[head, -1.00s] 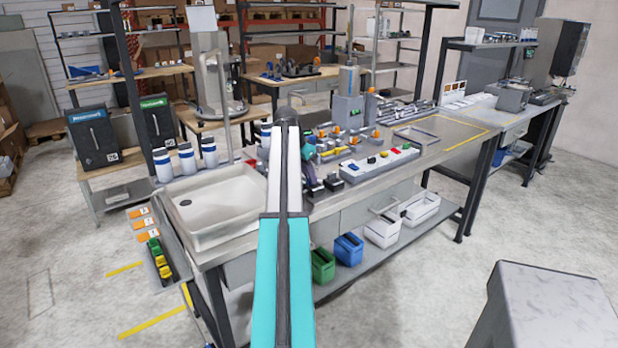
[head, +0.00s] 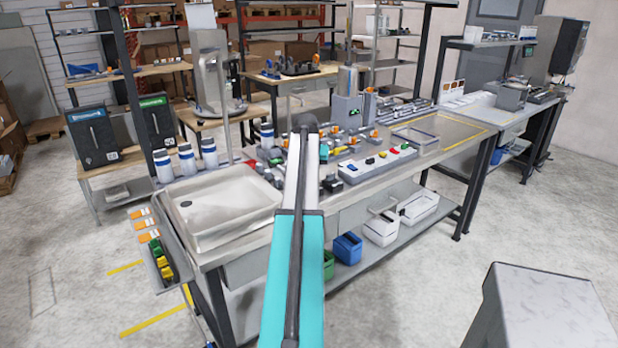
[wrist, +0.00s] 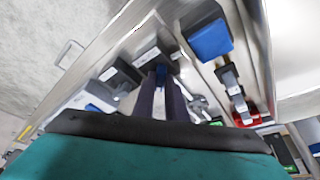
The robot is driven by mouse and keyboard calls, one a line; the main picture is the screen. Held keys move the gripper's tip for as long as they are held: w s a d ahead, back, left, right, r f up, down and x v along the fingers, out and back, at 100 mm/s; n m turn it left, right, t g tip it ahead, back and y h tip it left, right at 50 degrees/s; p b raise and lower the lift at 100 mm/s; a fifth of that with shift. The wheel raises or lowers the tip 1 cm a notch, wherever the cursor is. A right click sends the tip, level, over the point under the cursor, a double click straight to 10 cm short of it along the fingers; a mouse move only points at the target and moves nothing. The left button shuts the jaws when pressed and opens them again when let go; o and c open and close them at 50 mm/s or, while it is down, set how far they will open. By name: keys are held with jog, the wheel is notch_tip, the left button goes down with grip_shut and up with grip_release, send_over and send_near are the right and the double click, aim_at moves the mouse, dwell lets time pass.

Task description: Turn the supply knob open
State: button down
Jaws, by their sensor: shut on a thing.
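My gripper (wrist: 160,88) shows in the wrist view as two dark fingers, close together over a bench fixture.
A white sink basin (head: 225,207) is at the bench's left. A panel with coloured buttons (head: 377,163) lies right of my arm. In the wrist view a larger blue block (wrist: 210,40) is close by.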

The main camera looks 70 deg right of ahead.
jog(key=n, duration=0.1)
jog(key=n+t, duration=0.1)
jog(key=n, duration=0.1)
jog(key=n+t, duration=0.1)
jog(key=shift+d+r+n+y+p, duration=0.25)
jog(key=shift+d+n+y+p, duration=0.05)
jog(key=shift+n+p, duration=0.1)
jog(key=shift+n+t+y, duration=0.5)
jog(key=shift+n+y, duration=0.1)
jog(key=shift+n, duration=1.5)
jog(key=c, duration=1.8)
grip_release()
jog(key=shift+f, duration=0.2)
jog(key=shift+s, duration=0.1)
